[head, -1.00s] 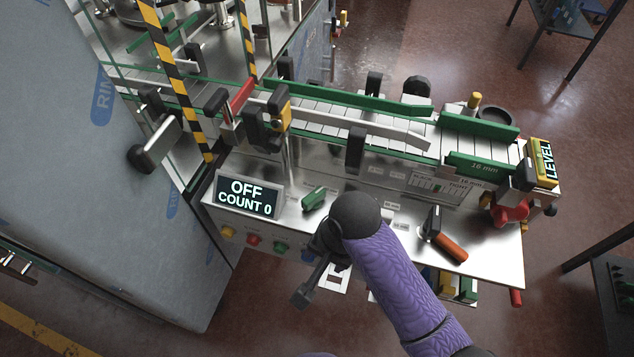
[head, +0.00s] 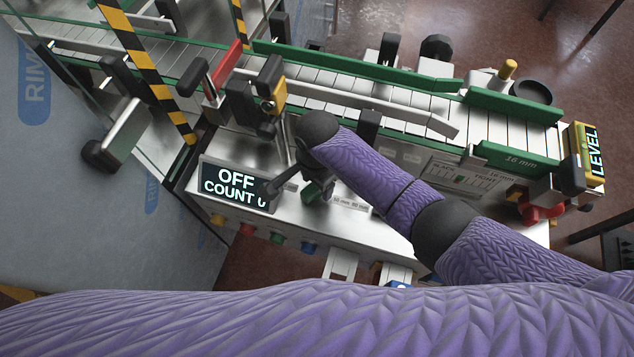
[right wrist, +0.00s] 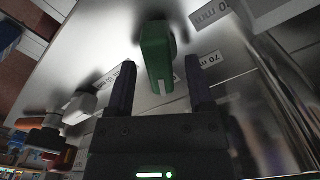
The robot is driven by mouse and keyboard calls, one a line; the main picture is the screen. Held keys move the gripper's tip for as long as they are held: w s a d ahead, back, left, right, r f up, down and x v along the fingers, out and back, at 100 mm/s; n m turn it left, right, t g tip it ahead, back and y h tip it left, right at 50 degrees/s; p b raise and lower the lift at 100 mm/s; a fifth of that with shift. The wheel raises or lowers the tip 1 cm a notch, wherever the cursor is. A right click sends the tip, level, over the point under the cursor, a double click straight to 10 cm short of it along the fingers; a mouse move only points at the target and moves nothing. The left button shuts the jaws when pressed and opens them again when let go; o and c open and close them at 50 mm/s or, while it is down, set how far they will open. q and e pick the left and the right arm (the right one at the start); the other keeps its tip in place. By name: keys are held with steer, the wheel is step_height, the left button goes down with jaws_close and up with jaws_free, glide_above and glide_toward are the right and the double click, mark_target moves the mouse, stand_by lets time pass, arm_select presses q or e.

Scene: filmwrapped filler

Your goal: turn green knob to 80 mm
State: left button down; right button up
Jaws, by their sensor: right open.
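The green knob (head: 313,192) stands on the metal control panel, partly hidden by my right gripper and arm in the head view. In the right wrist view the green knob (right wrist: 157,55) shows from close up, with a white mark on its near end. My right gripper (right wrist: 160,76) is open, its two dark fingers on either side of the knob's near end with gaps showing. Whether a finger touches it I cannot tell. Printed mm labels (right wrist: 212,60) lie around the knob; some are partly covered. My left gripper is not in view.
A display (head: 238,185) reading OFF and COUNT 0 stands left of the knob. Coloured buttons (head: 247,229) line the panel's front. The conveyor (head: 350,87) with green rails runs behind. An orange-handled lever (right wrist: 38,140) shows left in the wrist view.

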steer(key=shift+f, duration=0.2)
steer(key=c, duration=0.6)
steer(key=shift+c, duration=1.3)
jaws_close()
